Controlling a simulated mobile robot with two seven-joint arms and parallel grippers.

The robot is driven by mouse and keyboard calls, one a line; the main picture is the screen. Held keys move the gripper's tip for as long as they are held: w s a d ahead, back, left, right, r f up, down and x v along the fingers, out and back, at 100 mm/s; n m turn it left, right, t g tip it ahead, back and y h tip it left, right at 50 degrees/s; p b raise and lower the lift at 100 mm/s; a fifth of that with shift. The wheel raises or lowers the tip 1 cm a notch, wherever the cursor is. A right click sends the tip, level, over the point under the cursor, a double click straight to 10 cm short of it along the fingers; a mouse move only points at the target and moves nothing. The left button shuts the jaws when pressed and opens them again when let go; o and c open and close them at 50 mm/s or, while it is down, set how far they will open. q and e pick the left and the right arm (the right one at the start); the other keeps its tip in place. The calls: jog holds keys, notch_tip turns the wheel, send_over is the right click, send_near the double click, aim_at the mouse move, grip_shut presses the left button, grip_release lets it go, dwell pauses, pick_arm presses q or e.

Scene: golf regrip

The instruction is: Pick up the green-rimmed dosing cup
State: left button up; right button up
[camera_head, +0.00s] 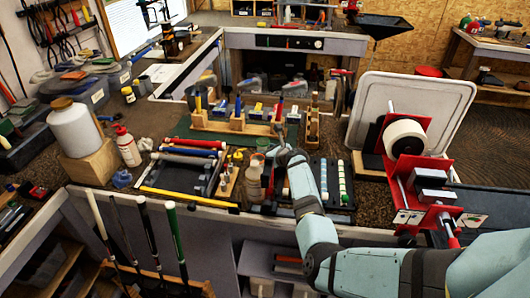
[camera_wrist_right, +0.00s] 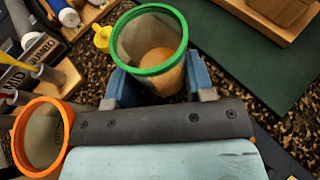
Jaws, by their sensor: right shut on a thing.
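The green-rimmed dosing cup (camera_wrist_right: 150,42) is a clear, greyish cup between the fingers of my right gripper (camera_wrist_right: 158,88) in the right wrist view. The fingers are shut on its sides, below the rim. An orange-brown round patch shows through it. Whether its base touches the bench is hard to tell. In the head view my right gripper (camera_head: 273,152) is over the middle of the bench, and the cup is small and partly hidden there. My left gripper is not in view.
An orange-rimmed cup (camera_wrist_right: 42,137) stands close to my right gripper. A yellow cap or funnel (camera_wrist_right: 102,38) is just beyond it. A green mat (camera_wrist_right: 245,55) with a wooden block (camera_wrist_right: 285,12) lies to the right. A white bottle (camera_head: 127,147) stands at the left.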

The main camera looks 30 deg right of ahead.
notch_tip(320, 180, up, 20)
dwell(0.5)
dwell(0.4)
jog(key=s+a+r+n+y, duration=0.1)
jog(key=s+a+r, duration=0.1)
jog(key=s+a, duration=0.15)
jog(key=s+a+r+n+g+y, duration=0.1)
jog(key=s+a, duration=0.1)
jog(key=a, duration=0.3)
jog(key=s+a+r+n+y, duration=0.1)
jog(key=s+a+r, duration=0.1)
jog(key=a, duration=0.2)
jog(key=s+a+f+n+g+y, duration=0.2)
jog(key=s+a+f, duration=0.1)
jog(key=s+a, duration=0.6)
jog(key=s+a+f+n+g+y, duration=0.2)
jog(key=s+a+f+n, duration=0.1)
jog(key=s+a, duration=0.6)
jog(key=shift+a+y, duration=0.4)
jog(key=shift+a, duration=0.3)
